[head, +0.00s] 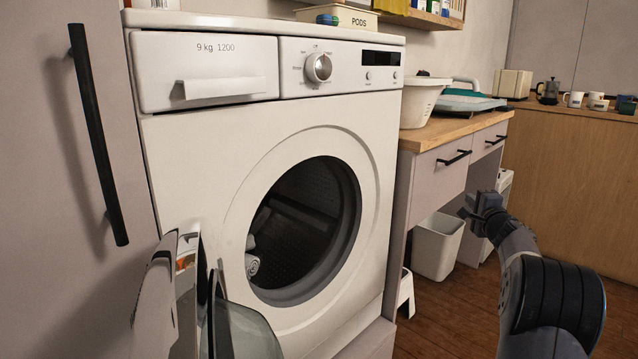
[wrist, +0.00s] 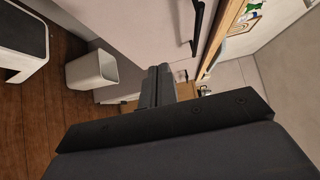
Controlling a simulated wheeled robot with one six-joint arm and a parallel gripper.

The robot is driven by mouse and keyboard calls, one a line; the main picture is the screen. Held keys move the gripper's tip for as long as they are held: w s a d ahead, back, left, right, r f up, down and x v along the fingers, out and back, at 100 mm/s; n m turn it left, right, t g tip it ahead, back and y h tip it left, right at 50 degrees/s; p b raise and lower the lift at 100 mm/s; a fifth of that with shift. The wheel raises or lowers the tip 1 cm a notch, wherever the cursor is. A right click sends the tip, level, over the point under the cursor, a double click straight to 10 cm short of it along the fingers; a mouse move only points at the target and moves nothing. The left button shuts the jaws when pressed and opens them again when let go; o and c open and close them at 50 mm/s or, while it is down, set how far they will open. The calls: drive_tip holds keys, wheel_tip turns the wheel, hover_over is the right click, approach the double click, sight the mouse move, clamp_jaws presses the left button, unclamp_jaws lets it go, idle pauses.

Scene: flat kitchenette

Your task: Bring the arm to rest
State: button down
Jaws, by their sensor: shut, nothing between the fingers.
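My gripper (head: 472,205) is at the right in the head view, raised in front of the drawer counter and clear of it. It also shows in the wrist view (wrist: 158,72), where its two fingers lie together, shut and empty. My arm rises from the lower right of the head view, bent at the elbow. Nothing touches the gripper in either view.
A washing machine (head: 210,150) stands at the left with its door (head: 250,335) swung open toward me; cloth lies in the drum. A counter (head: 440,132) with drawers holds a white basin (head: 422,105). A white bin (head: 437,247) stands below.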

drive_tip(key=shift+w, duration=0.15)
drive_tip(key=p, duration=0.4)
approach(440, 179)
drive_tip(key=w+d, duration=0.2)
drive_tip(key=d, duration=0.1)
drive_tip(key=shift+w+a+p, duration=0.65)
drive_tip(key=shift+w+p, duration=0.05)
drive_tip(key=shift+w, duration=0.25)
drive_tip(key=shift+w+a+p, duration=0.6)
drive_tip(key=shift+w+p, duration=0.05)
drive_tip(key=shift+w, duration=0.35)
